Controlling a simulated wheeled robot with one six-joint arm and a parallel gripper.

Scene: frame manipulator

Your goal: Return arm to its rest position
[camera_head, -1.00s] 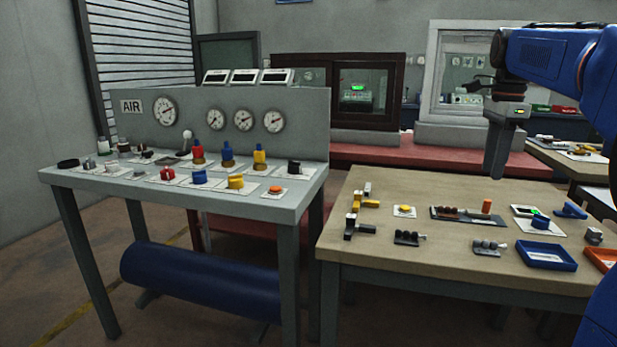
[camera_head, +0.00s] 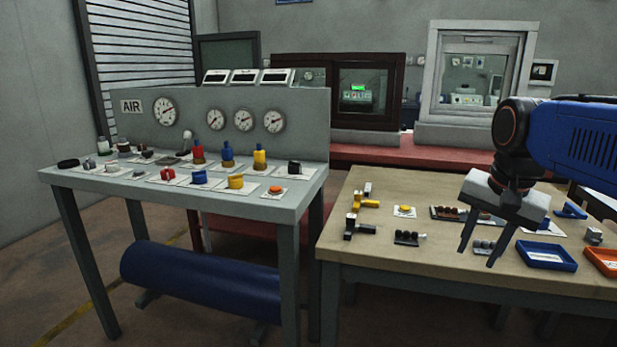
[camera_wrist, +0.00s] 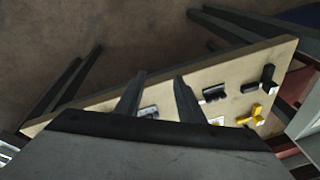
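My gripper (camera_head: 482,243) hangs above the wooden table (camera_head: 390,262) at the right of the head view. Its two dark fingers point down and are spread apart with nothing between them. My blue arm reaches in from the right edge to the gripper. In the wrist view, my gripper (camera_wrist: 157,82) shows both fingers apart over the table (camera_wrist: 272,58). The gripper hides part of the small items behind it.
A grey bench (camera_head: 110,178) with gauges, knobs and colored buttons stands at left. On the wooden table lie a yellow-and-black fitting (camera_head: 358,228), a yellow button (camera_head: 404,211), a blue tray (camera_head: 545,264) and an orange tray (camera_head: 605,262). Windowed cabinets stand behind.

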